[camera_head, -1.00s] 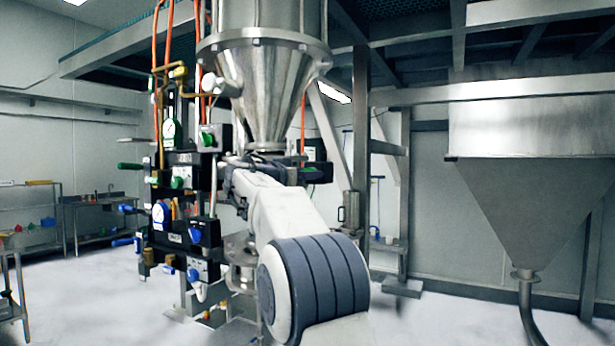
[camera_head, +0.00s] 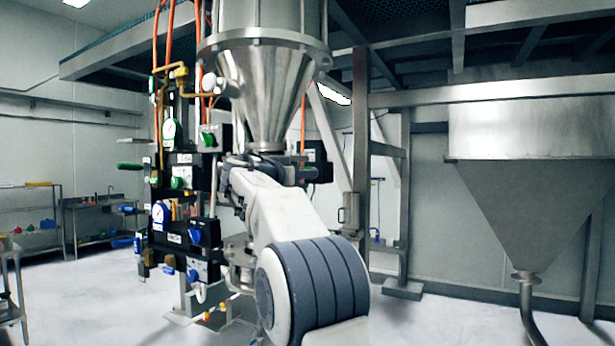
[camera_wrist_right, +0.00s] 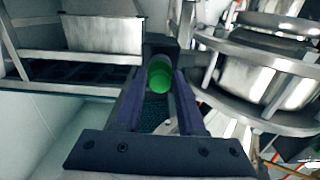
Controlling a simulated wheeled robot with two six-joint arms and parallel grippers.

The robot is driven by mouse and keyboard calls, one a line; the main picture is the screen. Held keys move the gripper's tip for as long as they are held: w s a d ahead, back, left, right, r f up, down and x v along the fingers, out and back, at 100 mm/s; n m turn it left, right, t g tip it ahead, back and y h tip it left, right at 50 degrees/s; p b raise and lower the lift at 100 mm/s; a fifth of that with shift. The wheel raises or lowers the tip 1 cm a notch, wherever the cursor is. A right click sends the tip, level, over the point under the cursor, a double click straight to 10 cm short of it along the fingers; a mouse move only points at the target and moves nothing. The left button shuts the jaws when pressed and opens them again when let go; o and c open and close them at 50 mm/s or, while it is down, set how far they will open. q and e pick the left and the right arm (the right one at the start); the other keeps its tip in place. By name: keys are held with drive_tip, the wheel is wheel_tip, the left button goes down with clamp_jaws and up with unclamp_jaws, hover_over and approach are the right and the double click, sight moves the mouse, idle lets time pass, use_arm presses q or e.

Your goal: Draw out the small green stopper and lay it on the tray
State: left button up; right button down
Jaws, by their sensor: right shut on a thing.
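The small green stopper (camera_wrist_right: 160,77) is a bright green round piece in the right wrist view, held between the two dark fingers of my right gripper (camera_wrist_right: 159,90). A dark block stands just beyond the fingertips; I cannot tell whether the stopper still sits in a hole there. In the head view my right arm reaches in from the lower right to the black valve panel (camera_head: 182,237), below the steel cone. Its fingers and the stopper are hidden or too small there. My left gripper is not in view. I cannot make out the tray for certain.
The steel hopper cone (camera_head: 265,95) hangs close above my right wrist. Gauges, valves and coloured handles crowd the panel on the left. A second large hopper (camera_head: 535,190) stands at the right. Shelves (camera_head: 30,215) and a bench (camera_head: 100,207) are at the far left.

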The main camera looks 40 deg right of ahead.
drive_tip(key=shift+b+v, duration=1.55)
drive_tip(key=shift+v, duration=1.05)
drive_tip(key=shift+d, duration=0.1)
drive_tip(key=p+x, duration=0.2)
drive_tip(key=x, duration=0.1)
drive_tip(key=shift+w+d, duration=0.15)
drive_tip(key=shift+d, duration=0.05)
drive_tip(key=shift+f, duration=0.1)
idle(0.4)
